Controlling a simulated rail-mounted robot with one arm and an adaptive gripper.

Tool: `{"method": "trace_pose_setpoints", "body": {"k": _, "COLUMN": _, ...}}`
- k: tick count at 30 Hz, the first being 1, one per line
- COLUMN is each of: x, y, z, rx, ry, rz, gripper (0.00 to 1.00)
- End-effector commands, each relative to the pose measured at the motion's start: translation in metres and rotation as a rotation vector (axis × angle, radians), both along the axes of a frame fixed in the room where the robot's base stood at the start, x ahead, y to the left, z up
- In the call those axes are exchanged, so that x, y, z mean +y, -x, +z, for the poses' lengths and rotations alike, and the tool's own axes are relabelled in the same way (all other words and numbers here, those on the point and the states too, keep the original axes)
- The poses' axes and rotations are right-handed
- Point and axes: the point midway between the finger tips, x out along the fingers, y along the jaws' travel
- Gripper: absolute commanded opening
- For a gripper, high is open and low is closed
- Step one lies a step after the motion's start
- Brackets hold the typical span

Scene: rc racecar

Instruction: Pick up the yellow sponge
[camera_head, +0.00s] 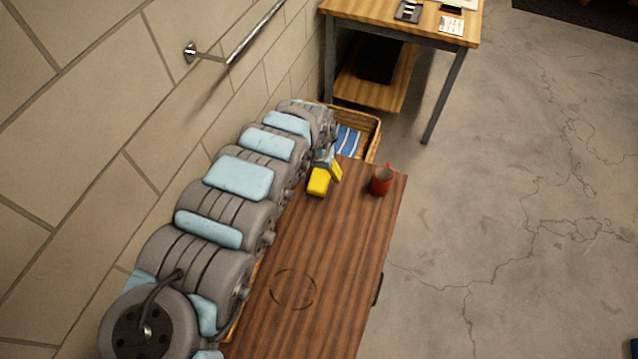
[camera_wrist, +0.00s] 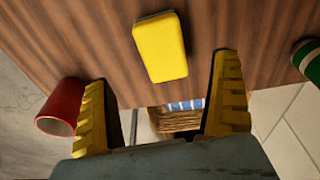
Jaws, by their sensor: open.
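The yellow sponge (camera_wrist: 160,47) lies on the brown wooden table in the wrist view, ahead of my gripper (camera_wrist: 162,72) and near the middle of the span between its two yellow fingers. The fingers are apart, with nothing held between them. In the head view the bright yellow sponge (camera_head: 318,185) shows near the table's far end, and my gripper (camera_head: 333,170) is close by it, partly hidden by my arm. I cannot tell the exact height of the fingers above the table.
A red cup (camera_head: 381,180) stands near the table's far right corner; it also shows beside the left finger (camera_wrist: 62,105). A green can-like object (camera_wrist: 308,60) is at the wrist view's right edge. A wicker basket (camera_head: 372,138) lies beyond the table (camera_head: 330,270). A wall borders the left.

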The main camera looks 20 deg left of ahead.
Motion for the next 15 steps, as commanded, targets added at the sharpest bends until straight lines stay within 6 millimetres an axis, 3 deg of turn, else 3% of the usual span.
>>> {"method": "trace_pose_setpoints", "body": {"k": 6, "x": -0.001, "y": -0.004, "z": -0.023, "rx": -0.002, "ry": 0.002, "rz": 0.000, "gripper": 0.94}}
{"method": "trace_pose_setpoints", "body": {"k": 15, "x": 0.001, "y": -0.006, "z": -0.035, "rx": -0.002, "ry": 0.000, "rz": 0.001, "gripper": 0.94}}
